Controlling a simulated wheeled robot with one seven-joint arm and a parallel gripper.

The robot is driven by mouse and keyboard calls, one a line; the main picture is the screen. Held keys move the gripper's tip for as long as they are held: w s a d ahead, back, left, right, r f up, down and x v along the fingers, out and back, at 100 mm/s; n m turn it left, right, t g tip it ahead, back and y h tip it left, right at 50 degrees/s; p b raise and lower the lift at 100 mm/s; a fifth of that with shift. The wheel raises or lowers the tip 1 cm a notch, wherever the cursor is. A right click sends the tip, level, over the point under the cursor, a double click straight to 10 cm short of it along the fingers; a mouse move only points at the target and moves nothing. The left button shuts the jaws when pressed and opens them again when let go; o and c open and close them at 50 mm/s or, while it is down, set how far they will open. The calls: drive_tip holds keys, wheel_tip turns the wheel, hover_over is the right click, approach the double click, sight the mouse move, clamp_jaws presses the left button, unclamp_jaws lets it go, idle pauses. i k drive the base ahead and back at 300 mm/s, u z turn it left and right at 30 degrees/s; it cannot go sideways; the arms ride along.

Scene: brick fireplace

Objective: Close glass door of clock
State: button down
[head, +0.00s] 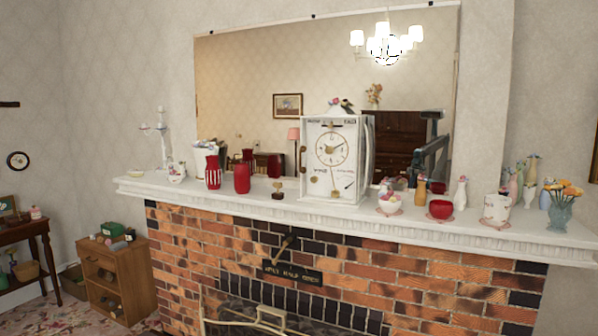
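The white clock (318,180) stands upright on the mantel in front of the mirror. A thin white framed panel (370,146) stands along the clock's right side, seen nearly edge-on. It looks like the glass door swung open to the right, but the glass itself is hard to make out. A small dark fitting shows on the clock's left edge. My gripper is not directly in view.
The white mantel (420,226) also holds red vases (242,179), a small goblet (278,190), a red bowl (440,210) and a flower vase (560,216). The mirror (240,85) shows a dark grey machine-like reflection. The brick fireplace (390,285) is below.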

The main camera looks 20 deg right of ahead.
sight(303, 148)
drive_tip(key=u, duration=1.25)
drive_tip(key=i, duration=0.9)
drive_tip(key=z, duration=0.6)
drive_tip(key=i, duration=0.95)
drive_tip(key=z, duration=0.95)
